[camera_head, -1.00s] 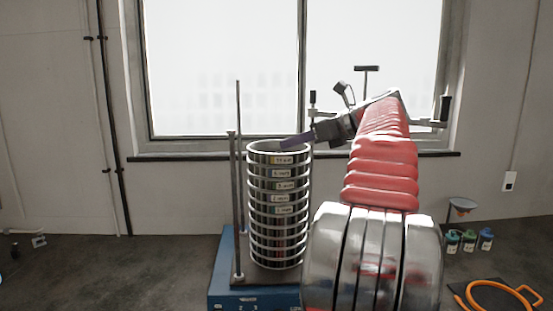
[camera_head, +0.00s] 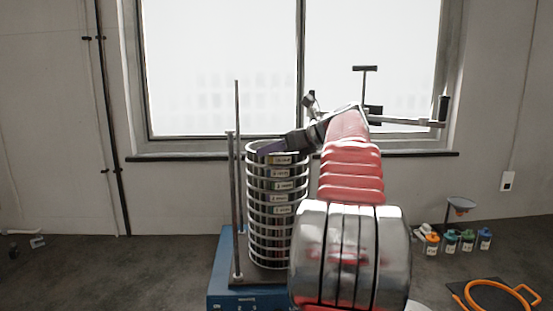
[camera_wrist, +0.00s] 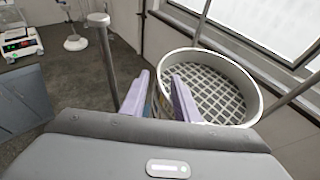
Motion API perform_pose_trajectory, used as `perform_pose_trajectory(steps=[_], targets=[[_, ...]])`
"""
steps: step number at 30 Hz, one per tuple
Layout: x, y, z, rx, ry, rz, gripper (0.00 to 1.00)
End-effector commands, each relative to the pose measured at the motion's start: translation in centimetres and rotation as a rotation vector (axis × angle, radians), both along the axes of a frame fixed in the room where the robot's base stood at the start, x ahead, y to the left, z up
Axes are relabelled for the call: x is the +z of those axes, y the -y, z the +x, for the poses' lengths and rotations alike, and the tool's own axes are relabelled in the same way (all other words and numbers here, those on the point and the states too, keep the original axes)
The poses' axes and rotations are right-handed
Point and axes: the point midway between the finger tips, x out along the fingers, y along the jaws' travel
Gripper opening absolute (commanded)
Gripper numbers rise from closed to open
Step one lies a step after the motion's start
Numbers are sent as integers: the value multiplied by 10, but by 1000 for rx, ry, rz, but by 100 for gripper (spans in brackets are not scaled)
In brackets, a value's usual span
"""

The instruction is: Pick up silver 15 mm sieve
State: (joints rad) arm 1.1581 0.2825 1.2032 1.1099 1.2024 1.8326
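A tall stack of silver sieves (camera_head: 278,228) stands on the blue shaker base (camera_head: 222,271). The top sieve (camera_head: 301,159) has a label whose text is too small to read surely; it also shows in the wrist view (camera_wrist: 254,88) with a coarse square mesh. My gripper (camera_head: 272,148) is at the top sieve's rim. In the wrist view, the purple fingers of my gripper (camera_wrist: 161,77) are apart, with the near-left sieve wall between them. One finger is outside the wall and the other is over the inside. Whether either touches is not clear.
Upright rods (camera_head: 238,185) of the shaker stand close left of the stack. The window wall is behind. Several small bottles (camera_head: 467,241) and a funnel stand (camera_head: 461,206) are at the right.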

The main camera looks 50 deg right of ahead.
Motion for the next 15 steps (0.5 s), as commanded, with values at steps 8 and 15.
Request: perform_pose_trajectory(steps=[8, 15], targets=[[0, 0, 0, -1, 0, 0, 28], [-9, -1, 19, 1, -1, 0, 28]])
